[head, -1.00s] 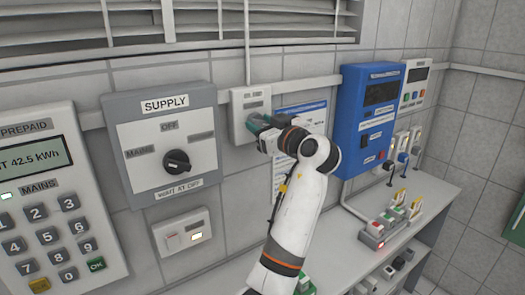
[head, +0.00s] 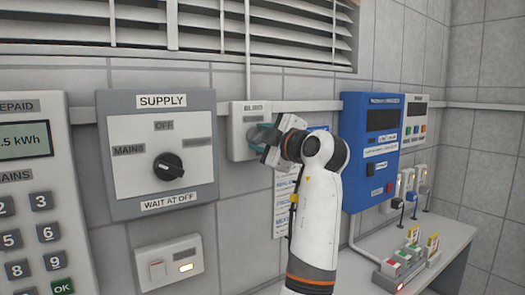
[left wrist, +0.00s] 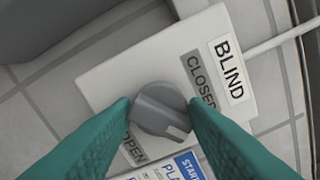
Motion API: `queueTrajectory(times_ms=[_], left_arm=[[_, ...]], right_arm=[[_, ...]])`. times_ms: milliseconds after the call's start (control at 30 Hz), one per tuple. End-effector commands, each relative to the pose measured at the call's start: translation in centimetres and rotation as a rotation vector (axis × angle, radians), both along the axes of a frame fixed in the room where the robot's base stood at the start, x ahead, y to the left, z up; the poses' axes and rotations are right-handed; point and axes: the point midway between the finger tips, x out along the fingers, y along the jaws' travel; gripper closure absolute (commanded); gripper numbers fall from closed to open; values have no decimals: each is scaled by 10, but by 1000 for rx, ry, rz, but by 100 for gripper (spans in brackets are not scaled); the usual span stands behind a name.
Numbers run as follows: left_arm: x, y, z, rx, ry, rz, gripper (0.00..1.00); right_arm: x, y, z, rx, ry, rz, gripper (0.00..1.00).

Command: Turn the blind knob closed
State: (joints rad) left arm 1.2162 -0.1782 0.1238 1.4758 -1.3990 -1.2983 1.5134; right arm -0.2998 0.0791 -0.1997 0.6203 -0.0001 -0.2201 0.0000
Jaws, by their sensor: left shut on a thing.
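The blind box (head: 239,112) is a pale wall plate in the middle of the head view. In the left wrist view its grey knob (left wrist: 158,108) sits on the white plate (left wrist: 115,83). The CLOSED label (left wrist: 197,80) lies up and right of the knob, with OPEN (left wrist: 133,146) down and left. The knob's light mark points to the lower right, between the labels. My left gripper (head: 258,138) is shut on the knob, its teal fingers (left wrist: 160,115) on either side. In the head view the gripper hides the knob. My right gripper is not in view.
The window blind (head: 230,30) hangs above, with dark gaps between its slats. The supply switch panel (head: 120,180) and keypad meter (head: 30,200) are to the left. A blue unit (head: 355,140) and a bench (head: 445,235) with small devices stand to the right.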

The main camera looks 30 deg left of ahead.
Motion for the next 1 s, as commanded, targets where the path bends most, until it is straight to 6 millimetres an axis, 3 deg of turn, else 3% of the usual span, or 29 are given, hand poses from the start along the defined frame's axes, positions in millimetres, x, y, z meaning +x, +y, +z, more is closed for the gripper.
queueTrajectory(times_ms=[400, 1000], left_arm=[[0, 0, -3, -152, -363, 1, 82], [0, 0, -3, -333, -796, 1, 82]], right_arm=[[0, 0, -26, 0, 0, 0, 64], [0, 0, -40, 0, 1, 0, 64]])
